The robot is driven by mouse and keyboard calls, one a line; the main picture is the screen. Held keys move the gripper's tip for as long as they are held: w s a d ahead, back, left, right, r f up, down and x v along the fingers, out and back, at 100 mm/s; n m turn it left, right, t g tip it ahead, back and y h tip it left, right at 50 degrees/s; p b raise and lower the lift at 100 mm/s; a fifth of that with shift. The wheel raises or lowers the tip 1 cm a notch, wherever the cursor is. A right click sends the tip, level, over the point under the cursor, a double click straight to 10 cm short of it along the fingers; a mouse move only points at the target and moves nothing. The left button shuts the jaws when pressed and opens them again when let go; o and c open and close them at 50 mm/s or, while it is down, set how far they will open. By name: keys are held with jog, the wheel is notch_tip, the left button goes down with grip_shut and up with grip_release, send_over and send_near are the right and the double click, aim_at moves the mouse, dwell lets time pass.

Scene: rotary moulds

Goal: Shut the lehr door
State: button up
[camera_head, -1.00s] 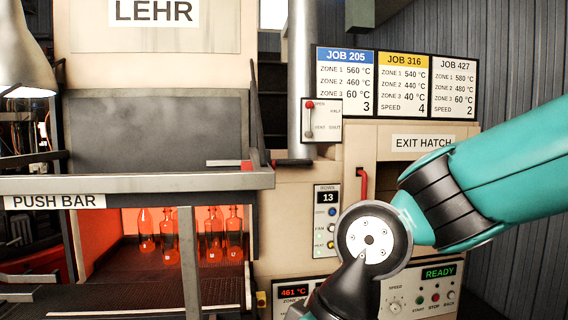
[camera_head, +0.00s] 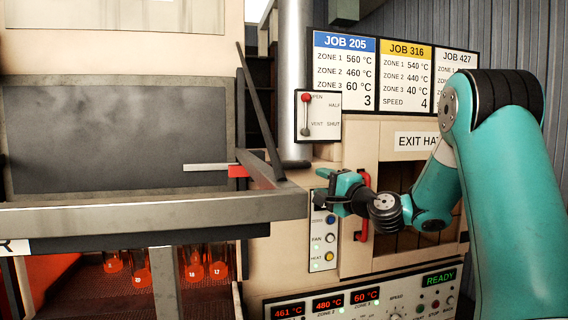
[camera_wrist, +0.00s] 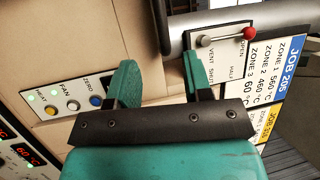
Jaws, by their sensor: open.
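The lehr door appears to be the dark, smudged panel (camera_head: 115,135) at the left of the head view. It is raised, with red-lit bottles (camera_head: 138,272) showing in the opening below. The grey push bar (camera_head: 150,212) crosses in front of its lower part. My gripper (camera_head: 325,196) is to the right of the bar's end, in front of the control strip, apart from the door. In the wrist view my gripper (camera_wrist: 160,75) is open and empty, its fingers spread. The door is not in the wrist view.
A lever plate (camera_head: 320,115) is above my gripper, its red knob up by OPEN; it also shows in the wrist view (camera_wrist: 225,45). A vertical pipe (camera_head: 294,80) stands beside it. The exit hatch's red handle (camera_head: 363,205) is close to my arm. Control buttons (camera_head: 330,238) sit below.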

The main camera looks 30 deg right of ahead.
aim_at(289, 168)
jog(key=w+r+p, duration=0.1)
jog(key=w+p, duration=0.1)
jog(key=w, duration=0.2)
jog(key=w+a+p, duration=0.1)
jog(key=w+p, duration=0.2)
jog(key=w, duration=0.2)
jog(key=w+r+p, duration=0.1)
jog(key=w+p, duration=0.1)
jog(key=w, duration=0.2)
jog(key=shift+w+a+r+p, duration=0.15)
jog(key=shift+a+r+p, duration=0.15)
jog(key=shift+w+a, duration=0.1)
jog(key=shift+w, duration=0.4)
jog(key=shift+f, duration=0.1)
grip_shut()
